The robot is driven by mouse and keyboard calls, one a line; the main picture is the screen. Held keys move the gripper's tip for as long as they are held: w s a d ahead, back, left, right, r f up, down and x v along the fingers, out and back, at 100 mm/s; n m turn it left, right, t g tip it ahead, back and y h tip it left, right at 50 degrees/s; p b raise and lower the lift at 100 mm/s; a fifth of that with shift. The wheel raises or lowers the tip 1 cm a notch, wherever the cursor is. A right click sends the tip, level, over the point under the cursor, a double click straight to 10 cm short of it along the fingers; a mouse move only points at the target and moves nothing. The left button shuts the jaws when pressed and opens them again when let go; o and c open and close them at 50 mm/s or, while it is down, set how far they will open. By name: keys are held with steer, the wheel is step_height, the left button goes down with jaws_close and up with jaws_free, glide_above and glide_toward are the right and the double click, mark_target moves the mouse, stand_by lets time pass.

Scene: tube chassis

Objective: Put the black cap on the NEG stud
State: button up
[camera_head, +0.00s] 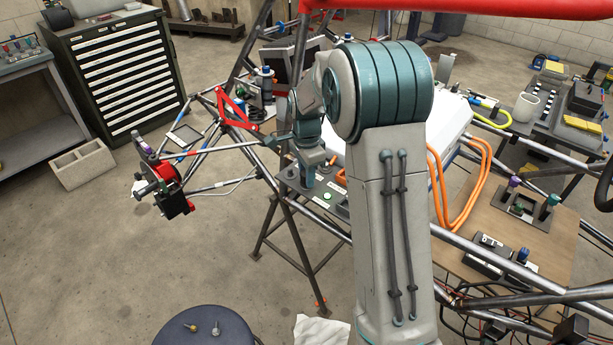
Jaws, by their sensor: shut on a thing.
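My gripper (308,179) is small in the head view, pointing down at a dark panel (313,195) on the tube chassis. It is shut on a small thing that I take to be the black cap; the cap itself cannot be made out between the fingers. The panel carries small white labels, too small to read, and a green round part just right of the gripper. I cannot tell which post is the NEG stud, nor whether the held thing touches it.
Chassis tubes (292,95) surround the panel. A white box (455,115) and orange cables (478,185) lie to its right. A wooden board (545,235) with fittings is at right. A round dark stool (205,335) stands in front. Floor at left is mostly clear.

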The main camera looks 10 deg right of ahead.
steer(key=r, duration=0.9)
steer(key=shift+w+d, duration=0.15)
steer(key=shift+d, duration=0.05)
steer(key=w+d+p, duration=0.1)
steer(key=d+p, duration=0.1)
steer(key=w+d+f+p, duration=0.1)
steer(key=w+d+p, duration=0.1)
steer(key=w+d+f+p, duration=0.1)
steer(key=d+p, duration=0.1)
steer(key=shift+w+f, duration=0.15)
steer(key=shift+w+d+f, duration=0.1)
steer(key=shift+d+f, duration=0.1)
steer(key=shift+f, duration=0.25)
steer(key=shift+f+b, duration=2.05)
steer(key=shift+f, duration=0.65)
steer(key=shift+f+b, duration=0.3)
steer(key=shift+f, duration=0.35)
steer(key=o, duration=0.7)
steer(key=shift+c, duration=0.2)
steer(key=shift+r, duration=0.15)
step_height(320, 180, up, 11)
steer(key=p, duration=0.7)
